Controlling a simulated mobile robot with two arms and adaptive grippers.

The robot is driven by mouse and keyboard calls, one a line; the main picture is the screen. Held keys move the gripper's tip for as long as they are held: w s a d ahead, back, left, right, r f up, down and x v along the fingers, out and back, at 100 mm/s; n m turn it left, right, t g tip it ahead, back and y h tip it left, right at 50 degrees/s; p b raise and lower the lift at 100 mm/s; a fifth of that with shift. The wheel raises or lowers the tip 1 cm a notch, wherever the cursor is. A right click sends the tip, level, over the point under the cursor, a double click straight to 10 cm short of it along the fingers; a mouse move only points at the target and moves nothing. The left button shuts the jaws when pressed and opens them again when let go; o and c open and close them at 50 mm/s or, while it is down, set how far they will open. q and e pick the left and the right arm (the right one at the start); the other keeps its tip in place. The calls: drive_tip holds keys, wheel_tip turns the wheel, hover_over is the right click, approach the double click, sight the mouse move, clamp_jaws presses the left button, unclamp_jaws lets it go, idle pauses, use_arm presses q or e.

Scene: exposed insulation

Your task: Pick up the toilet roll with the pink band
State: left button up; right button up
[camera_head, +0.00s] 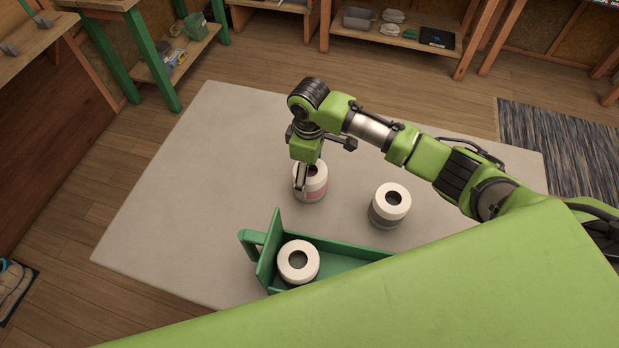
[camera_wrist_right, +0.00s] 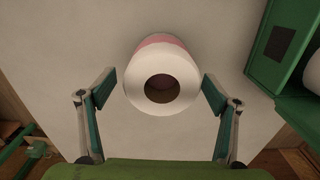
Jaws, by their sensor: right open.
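The toilet roll with the pink band (camera_head: 314,187) stands upright on the grey table. In the right wrist view the pink-banded roll (camera_wrist_right: 162,76) shows its open top, with the pink band at its far side. My right gripper (camera_head: 301,186) is at the near-left side of this roll in the head view, pointing down and partly covering it. In the right wrist view my right gripper (camera_wrist_right: 160,88) is open, with one finger on each side of the roll and gaps between. I cannot tell how far down the fingertips reach. My left gripper is not in view.
A roll with a grey band (camera_head: 389,206) stands right of the pink-banded one. A green carrier (camera_head: 266,262) holds another white roll (camera_head: 298,262) near the front. The table (camera_head: 215,140) is clear at left. Shelves stand behind.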

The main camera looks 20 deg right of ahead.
drive_tip(key=f, duration=0.2)
drive_tip(key=f+p, duration=0.1)
drive_tip(key=f, duration=0.1)
drive_tip(key=shift+a+f, duration=0.2)
drive_tip(key=shift+f, duration=0.2)
drive_tip(key=c, duration=1.2)
drive_tip(key=shift+r, duration=0.15)
